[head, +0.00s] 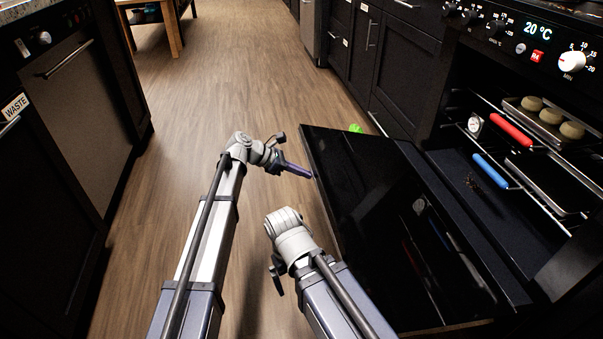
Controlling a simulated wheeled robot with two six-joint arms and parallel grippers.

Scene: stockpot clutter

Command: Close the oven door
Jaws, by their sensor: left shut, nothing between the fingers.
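The oven door (375,210) is open and lowered, a dark glossy panel sticking out to the left from the oven (470,165). Its inner face reflects the red and blue handles. My left gripper (306,174) is shut and empty, its dark purple fingers pointing right at the door's outer edge. The tips look very close to that edge; I cannot tell whether they touch. My right arm reaches up from the bottom, left of the door; its gripper fingers are hidden behind the wrist.
Inside the oven are racks with a red handle (511,130), a blue handle (490,171), a round dial thermometer (475,123) and a tray of buns (549,116). A green object (355,128) lies beyond the door. Dark cabinets (75,120) stand left; the wooden floor between is clear.

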